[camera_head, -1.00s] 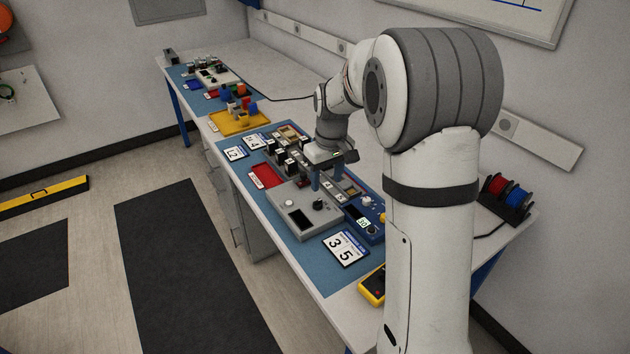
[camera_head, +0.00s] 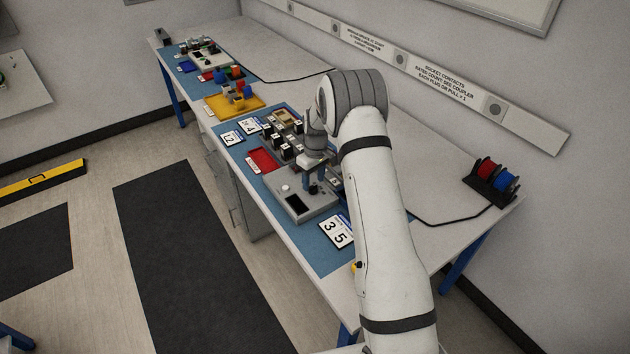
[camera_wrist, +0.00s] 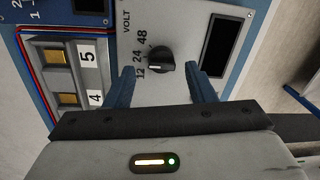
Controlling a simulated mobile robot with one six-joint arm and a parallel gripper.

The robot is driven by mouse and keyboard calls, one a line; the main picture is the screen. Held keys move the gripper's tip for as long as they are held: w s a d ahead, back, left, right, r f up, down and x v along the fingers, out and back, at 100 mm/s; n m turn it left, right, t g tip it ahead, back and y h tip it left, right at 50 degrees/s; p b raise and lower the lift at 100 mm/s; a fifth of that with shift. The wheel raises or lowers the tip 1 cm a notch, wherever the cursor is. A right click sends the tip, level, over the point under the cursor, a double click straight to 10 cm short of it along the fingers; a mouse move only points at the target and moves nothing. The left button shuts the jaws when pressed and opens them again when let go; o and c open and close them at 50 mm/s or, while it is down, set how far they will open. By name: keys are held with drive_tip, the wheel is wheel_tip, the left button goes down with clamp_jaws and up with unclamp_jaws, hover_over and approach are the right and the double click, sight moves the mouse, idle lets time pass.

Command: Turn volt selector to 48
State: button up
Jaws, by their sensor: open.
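The volt selector (camera_wrist: 161,60) is a black knob on a grey panel (camera_wrist: 185,20), with the label VOLT and the marks 12, 24 and 48 beside it in the wrist view. I cannot tell for sure which mark its pointer faces. My gripper (camera_wrist: 163,85) is open, with its two blue fingers apart on either side of the knob and a little nearer to me, not visibly touching it. In the head view, my gripper (camera_head: 309,180) is over the grey panel (camera_head: 305,210), and the arm partly hides that area.
A dark display (camera_wrist: 228,47) sits on the panel beside the knob. Slots marked 4 and 5 (camera_wrist: 75,70) lie on the other side. The head view shows a red tray (camera_head: 262,161), a 3 5 card (camera_head: 337,231) and wire spools (camera_head: 495,175) on the bench.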

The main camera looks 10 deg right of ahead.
drive_tip(key=shift+f, duration=1.05)
drive_tip(key=shift+c, duration=0.2)
